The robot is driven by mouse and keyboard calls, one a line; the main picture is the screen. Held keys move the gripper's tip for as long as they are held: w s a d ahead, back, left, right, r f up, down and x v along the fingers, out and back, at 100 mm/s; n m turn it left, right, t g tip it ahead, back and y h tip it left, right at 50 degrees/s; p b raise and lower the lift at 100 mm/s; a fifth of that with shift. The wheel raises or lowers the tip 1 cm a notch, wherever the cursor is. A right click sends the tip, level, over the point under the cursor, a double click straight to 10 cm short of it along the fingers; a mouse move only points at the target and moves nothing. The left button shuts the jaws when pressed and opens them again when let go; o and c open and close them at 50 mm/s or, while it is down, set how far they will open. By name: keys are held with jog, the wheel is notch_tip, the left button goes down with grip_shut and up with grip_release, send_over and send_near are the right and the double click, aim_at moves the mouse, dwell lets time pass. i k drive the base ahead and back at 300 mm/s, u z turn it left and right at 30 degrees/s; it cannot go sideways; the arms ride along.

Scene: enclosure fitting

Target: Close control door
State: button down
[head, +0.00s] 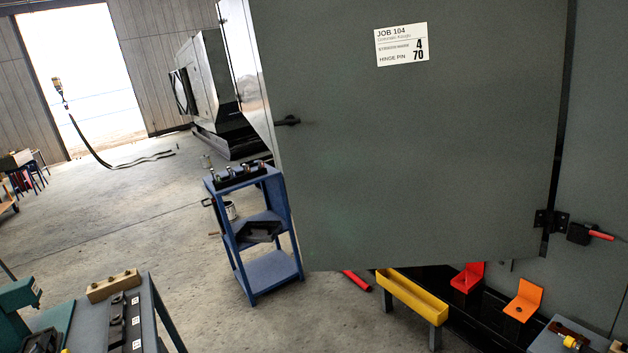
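A large grey-green door (420,150) fills the middle and right of the head view. It carries a white label (401,45) reading JOB 104. A black handle (287,121) sits near its left edge, and a black hinge (551,221) at its lower right joins it to the grey panel (600,130) beyond. The door appears swung open, with its left edge free and its lower edge above the floor. I cannot tell for sure that this is the control door. My gripper is not in view.
A blue shelf cart (269,268) stands left of the door. A yellow trough (412,296), red bracket (468,277) and orange bracket (523,299) sit below it. A red-handled latch (592,234) is at right. A workbench (141,314) is lower left. Open floor (130,205) lies at left.

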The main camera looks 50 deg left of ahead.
aim_at(426, 135)
jog(key=i, duration=1.25)
jog(key=u, duration=0.9)
jog(key=i, duration=0.7)
jog(key=u, duration=0.4)
jog(key=k, duration=0.95)
jog(key=u, duration=0.2)
jog(key=i, duration=0.95)
jog(key=z, duration=0.1)
